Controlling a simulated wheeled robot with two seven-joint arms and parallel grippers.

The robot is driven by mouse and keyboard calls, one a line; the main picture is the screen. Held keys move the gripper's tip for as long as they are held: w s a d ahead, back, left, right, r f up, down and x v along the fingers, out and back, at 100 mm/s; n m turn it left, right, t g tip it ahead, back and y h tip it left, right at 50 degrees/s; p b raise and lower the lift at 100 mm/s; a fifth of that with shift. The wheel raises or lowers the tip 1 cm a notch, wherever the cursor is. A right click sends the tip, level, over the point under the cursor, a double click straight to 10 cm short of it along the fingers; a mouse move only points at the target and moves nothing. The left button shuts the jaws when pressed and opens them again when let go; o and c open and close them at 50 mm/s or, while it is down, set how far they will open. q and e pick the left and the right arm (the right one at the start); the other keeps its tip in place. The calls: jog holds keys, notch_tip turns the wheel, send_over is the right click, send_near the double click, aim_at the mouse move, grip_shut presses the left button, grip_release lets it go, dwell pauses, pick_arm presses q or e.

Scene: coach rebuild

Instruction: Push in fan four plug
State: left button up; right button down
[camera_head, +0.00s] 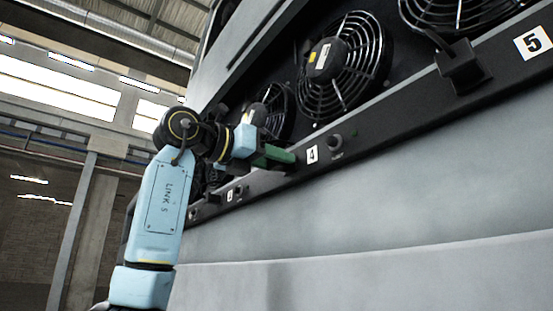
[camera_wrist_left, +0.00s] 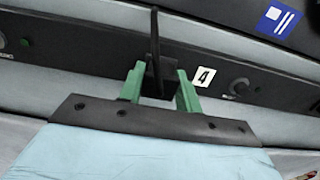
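The fan four plug (camera_wrist_left: 160,84) is a black block with a dark cable rising from it, in the left wrist view, just left of the white label 4 (camera_wrist_left: 204,78). The two green fingers of my left gripper (camera_wrist_left: 160,90) stand on either side of the plug, and their tips appear to touch its sides. In the head view my left gripper (camera_head: 278,155) is at the black rail (camera_head: 400,112), left of label 4 (camera_head: 312,154); there the plug is hidden behind the gripper. How deep the plug sits cannot be seen. My right gripper is not in view.
Caged black fans (camera_head: 345,65) sit above the rail. Another black plug (camera_head: 462,68) with a cable is on the rail left of label 5 (camera_head: 533,42). A round knob (camera_head: 336,142) is right of label 4. The grey panel (camera_head: 400,185) below is clear.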

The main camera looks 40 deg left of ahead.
pick_arm(q)
jog(key=o, duration=0.3)
jog(key=shift+w, duration=0.2)
jog(key=b+v, duration=0.3)
jog(key=v, duration=1)
jog(key=shift+s, duration=0.2)
